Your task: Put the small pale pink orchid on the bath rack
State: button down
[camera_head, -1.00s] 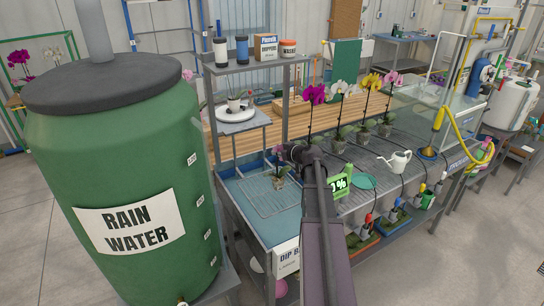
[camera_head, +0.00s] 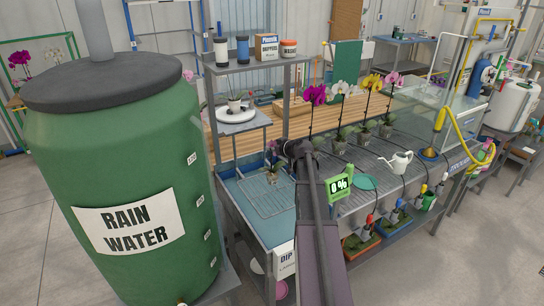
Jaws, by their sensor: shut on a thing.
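The small potted orchid (camera_head: 272,176) is in my gripper (camera_head: 276,160), over the back right part of the bath. Its flowers are too small to tell their colour clearly. The bath rack (camera_head: 263,199) is a wire grid in the blue dip bath at the bench's left end. The pot looks close above the rack; whether they touch I cannot tell. My wrist partly covers the gripper, and the fingertips are hard to make out. My arm reaches in from the bottom and covers the right side of the bath.
A row of taller orchids (camera_head: 335,95) stands on the slatted bench (camera_head: 375,150) to the right, with a white watering can (camera_head: 400,162). A green 0% display (camera_head: 339,186) is beside my arm. A shelf post (camera_head: 286,105) rises behind. The rain water barrel (camera_head: 120,180) stands left.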

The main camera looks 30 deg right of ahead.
jog(key=shift+s+f+b, duration=0.1)
jog(key=shift+f+b, duration=1.15)
jog(key=shift+f, duration=0.45)
jog(key=c, duration=0.8)
grip_release()
jog(key=shift+o, duration=0.2)
jog(key=shift+r, duration=0.2)
jog(key=shift+s+r, duration=0.1)
jog(key=shift+s, duration=0.05)
jog(key=p+v, duration=0.4)
jog(key=v, duration=0.7)
jog(key=shift+s+p, duration=0.3)
jog(key=shift+p, duration=0.05)
